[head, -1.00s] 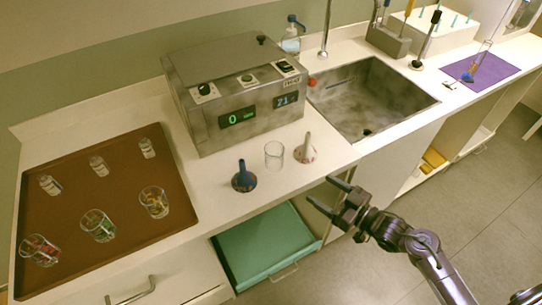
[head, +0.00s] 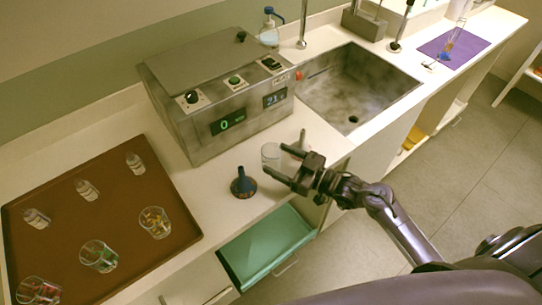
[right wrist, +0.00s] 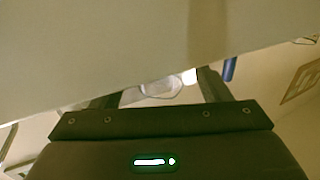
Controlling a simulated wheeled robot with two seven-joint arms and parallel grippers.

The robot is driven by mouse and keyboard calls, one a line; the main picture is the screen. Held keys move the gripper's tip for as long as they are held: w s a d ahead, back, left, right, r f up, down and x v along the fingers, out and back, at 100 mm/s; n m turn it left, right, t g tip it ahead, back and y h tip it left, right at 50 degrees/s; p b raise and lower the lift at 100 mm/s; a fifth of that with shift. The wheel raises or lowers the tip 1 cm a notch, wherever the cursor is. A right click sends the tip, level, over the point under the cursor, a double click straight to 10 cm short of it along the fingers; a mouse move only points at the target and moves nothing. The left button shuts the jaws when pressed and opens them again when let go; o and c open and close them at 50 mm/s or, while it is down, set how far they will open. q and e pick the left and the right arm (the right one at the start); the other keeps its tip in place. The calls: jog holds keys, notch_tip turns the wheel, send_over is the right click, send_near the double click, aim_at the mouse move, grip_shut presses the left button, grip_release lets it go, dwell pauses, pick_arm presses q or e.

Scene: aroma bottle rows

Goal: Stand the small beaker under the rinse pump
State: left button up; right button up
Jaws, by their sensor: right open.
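The small beaker (head: 270,155) is clear, empty and upright on the counter in front of the grey machine. My right gripper (head: 276,160) is open, with its fingertips close to the beaker's right side. In the right wrist view the beaker (right wrist: 162,88) shows between the two fingers; I cannot tell whether they touch it. A pump bottle with a blue top, which looks like the rinse pump (head: 269,30), stands at the back behind the sink's left end. My left gripper is not in view.
The grey machine (head: 220,100) stands behind. The sink (head: 350,95) opens to the right. A brown tray (head: 110,225) holds several glasses and vials.

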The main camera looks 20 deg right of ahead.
aim_at(279, 159)
jog(key=x, duration=0.3)
jog(key=shift+w+a, duration=0.1)
jog(key=shift+w, duration=0.05)
jog(key=c, duration=1.1)
jog(key=shift+c, duration=0.2)
